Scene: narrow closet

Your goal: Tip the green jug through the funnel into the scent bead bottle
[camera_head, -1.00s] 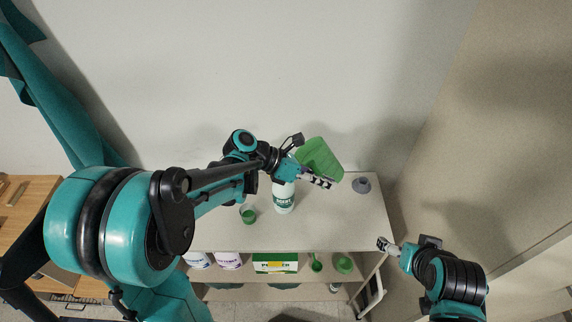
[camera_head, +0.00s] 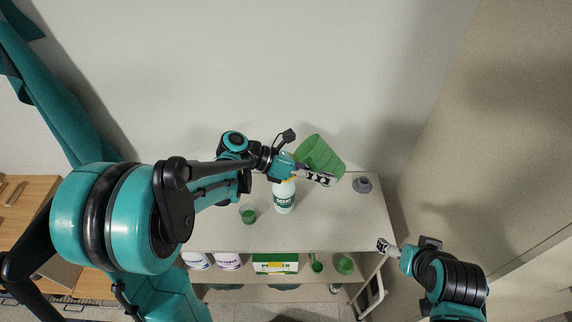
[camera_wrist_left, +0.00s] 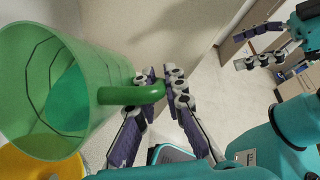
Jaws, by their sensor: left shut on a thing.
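The green jug (camera_head: 320,157) is tilted, held above the shelf top by my left gripper (camera_head: 322,178). In the left wrist view the gripper (camera_wrist_left: 160,88) is shut on the jug's handle (camera_wrist_left: 132,95), and a darker green mass (camera_wrist_left: 78,103) shows inside the jug (camera_wrist_left: 40,45). The white scent bead bottle (camera_head: 284,198) with a green label stands upright below and left of the jug. A yellow piece, apparently the funnel (camera_wrist_left: 20,163), shows beneath the jug; its fit with the bottle is hidden. My right gripper (camera_head: 387,247) is empty, its fingers apart in the wrist view (camera_wrist_left: 258,46).
A small green cup (camera_head: 248,215) stands left of the bottle, and a grey round object (camera_head: 362,185) lies at the right of the shelf top (camera_head: 330,225). The lower shelf holds white tubs (camera_head: 228,261), a green box (camera_head: 275,263) and green items. Walls stand behind and right.

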